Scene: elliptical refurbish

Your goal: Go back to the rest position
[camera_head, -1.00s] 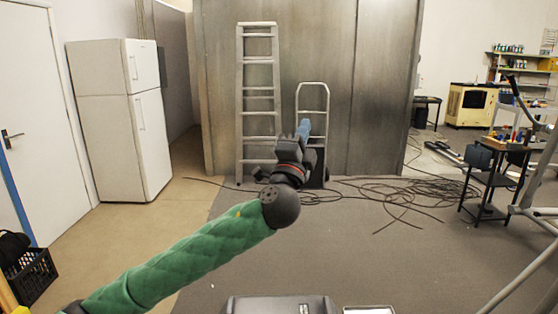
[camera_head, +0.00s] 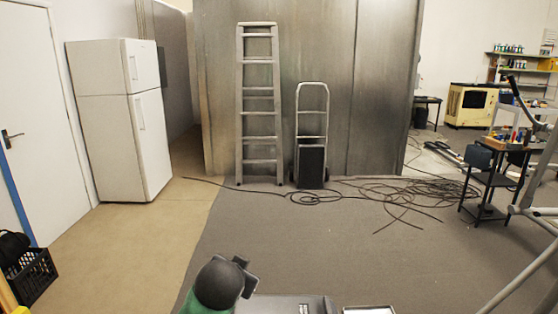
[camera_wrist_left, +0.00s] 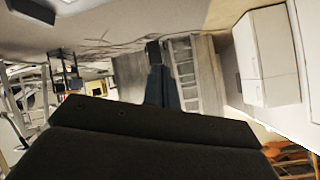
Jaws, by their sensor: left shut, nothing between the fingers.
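My left gripper (camera_wrist_left: 161,75) shows in the left wrist view as blue-grey fingers. The fingers are together, with nothing held between them. The dark wrist body fills the bottom of that view. In the head view, only a dark joint and a bit of green sleeve of my left arm (camera_head: 222,284) show at the bottom centre; the gripper itself cannot be made out there. My right gripper is in neither view.
A hand truck (camera_head: 312,125) and a ladder (camera_head: 259,100) stand against a metal wall. Loose cables (camera_head: 400,192) lie on the carpet. A white fridge (camera_head: 120,120) and a black crate (camera_head: 32,275) are at left; a small tool table (camera_head: 490,178) is at right. The middle floor is clear.

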